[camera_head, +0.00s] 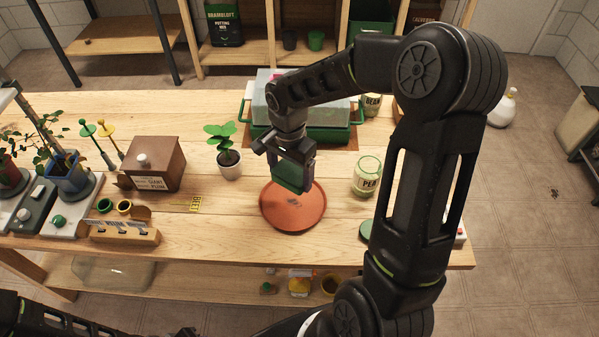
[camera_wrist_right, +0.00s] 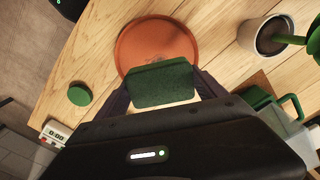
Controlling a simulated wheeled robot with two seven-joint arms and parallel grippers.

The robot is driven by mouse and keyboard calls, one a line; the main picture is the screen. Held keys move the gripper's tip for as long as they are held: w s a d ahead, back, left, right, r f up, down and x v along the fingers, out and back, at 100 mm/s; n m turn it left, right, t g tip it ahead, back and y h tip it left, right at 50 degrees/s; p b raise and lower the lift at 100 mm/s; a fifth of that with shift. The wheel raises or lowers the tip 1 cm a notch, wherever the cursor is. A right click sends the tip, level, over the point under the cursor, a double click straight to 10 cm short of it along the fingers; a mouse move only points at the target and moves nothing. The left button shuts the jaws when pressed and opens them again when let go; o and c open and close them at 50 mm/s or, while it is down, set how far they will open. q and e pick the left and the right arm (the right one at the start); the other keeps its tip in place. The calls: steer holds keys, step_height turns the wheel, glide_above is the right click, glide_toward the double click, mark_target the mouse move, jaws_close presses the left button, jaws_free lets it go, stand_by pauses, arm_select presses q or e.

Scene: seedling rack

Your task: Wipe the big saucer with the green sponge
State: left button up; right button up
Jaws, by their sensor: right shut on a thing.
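The big saucer (camera_head: 293,214) is a round terracotta dish lying on the wooden table, with a dark smudge on its surface. It also shows in the right wrist view (camera_wrist_right: 150,38). My right gripper (camera_head: 291,172) is shut on the green sponge (camera_head: 290,178), which also shows between the fingers in the right wrist view (camera_wrist_right: 163,84). The sponge is over the far part of the saucer; I cannot tell whether it touches. My left arm shows only at the bottom left edge, and its gripper is not in view.
A potted seedling (camera_head: 229,163) stands just left of the saucer and a labelled jar (camera_head: 366,177) to its right. A green crate (camera_head: 330,134) is behind. A wooden box (camera_head: 153,163) and a tool block (camera_head: 125,232) stand left. The table in front of the saucer is clear.

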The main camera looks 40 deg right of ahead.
steer(key=s+m, duration=0.1)
steer(key=s+d+m, duration=0.1)
steer(key=shift+d+f+m, duration=0.15)
steer(key=shift+f+m, duration=0.1)
steer(key=shift+m, duration=0.05)
arm_select(q)
steer(key=shift+r, duration=0.15)
arm_select(e)
steer(key=shift+w, duration=0.1)
steer(key=shift+f, duration=0.1)
steer(key=b, duration=0.3)
glide_above(299, 202)
steer(key=shift+f, duration=2.65)
arm_select(q)
steer(key=f, duration=0.3)
steer(key=shift+w, duration=0.2)
steer(key=shift+c, duration=0.6)
